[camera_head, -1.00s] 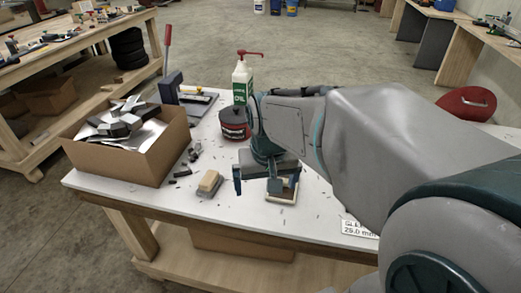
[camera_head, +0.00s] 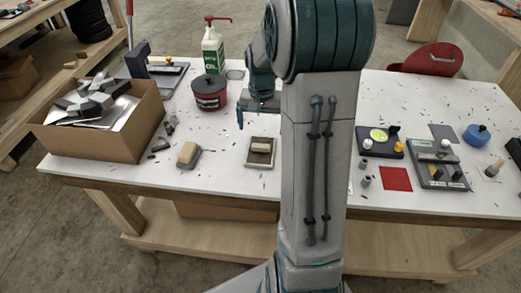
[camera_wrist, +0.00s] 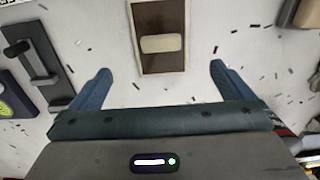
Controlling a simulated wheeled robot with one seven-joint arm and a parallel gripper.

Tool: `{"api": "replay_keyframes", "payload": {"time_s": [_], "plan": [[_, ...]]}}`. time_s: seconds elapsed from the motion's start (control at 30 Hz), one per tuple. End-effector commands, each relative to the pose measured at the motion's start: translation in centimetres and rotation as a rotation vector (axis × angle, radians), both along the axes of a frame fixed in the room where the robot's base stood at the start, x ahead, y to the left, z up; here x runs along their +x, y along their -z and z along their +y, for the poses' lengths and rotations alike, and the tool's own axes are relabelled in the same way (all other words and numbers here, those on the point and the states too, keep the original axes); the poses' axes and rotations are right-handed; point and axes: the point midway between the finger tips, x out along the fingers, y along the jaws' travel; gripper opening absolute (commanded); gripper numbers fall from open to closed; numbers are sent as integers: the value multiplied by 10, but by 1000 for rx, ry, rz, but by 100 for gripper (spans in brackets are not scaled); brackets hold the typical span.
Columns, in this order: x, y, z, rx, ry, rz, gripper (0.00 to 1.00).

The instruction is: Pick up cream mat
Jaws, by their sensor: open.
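A flat brown rectangle with a thin cream border (camera_head: 261,160) lies on the white table, with a small cream block on it; it is the only cream-edged mat-like thing I see. It also shows at the top of the wrist view (camera_wrist: 160,65), partly cut off, with the block on its middle. Whether the border belongs to a cream mat under a brown piece I cannot tell. My gripper (camera_wrist: 160,72) is open and empty, its fingers apart on either side of the piece's near end in that view. In the head view my gripper (camera_head: 262,118) is beyond it, partly hidden by my arm.
A wood-topped brush (camera_head: 188,154) and a cardboard box (camera_head: 105,140) of metal scraps stand left. A red tin (camera_head: 210,95) and oil bottle (camera_head: 212,52) stand behind. Right are a black tray (camera_head: 380,150), red mat (camera_head: 396,179) and grey fixture (camera_head: 437,174). Small shavings litter the table.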

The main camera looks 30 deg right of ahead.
Motion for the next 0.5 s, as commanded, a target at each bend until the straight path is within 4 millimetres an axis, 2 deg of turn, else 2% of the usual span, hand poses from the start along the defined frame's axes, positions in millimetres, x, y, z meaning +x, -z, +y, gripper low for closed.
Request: {"api": "replay_keyframes", "payload": {"time_s": [0.03, 0.13, 0.37, 0.5], "plan": [[-1, 11, 0, 3, 0, 6, 100], [-1, 27, 1, 2, 0, 2, 100], [-1, 43, 1, 1, -2, 1, 100], [-4, 62, 5, 2, -2, 5, 100]]}}
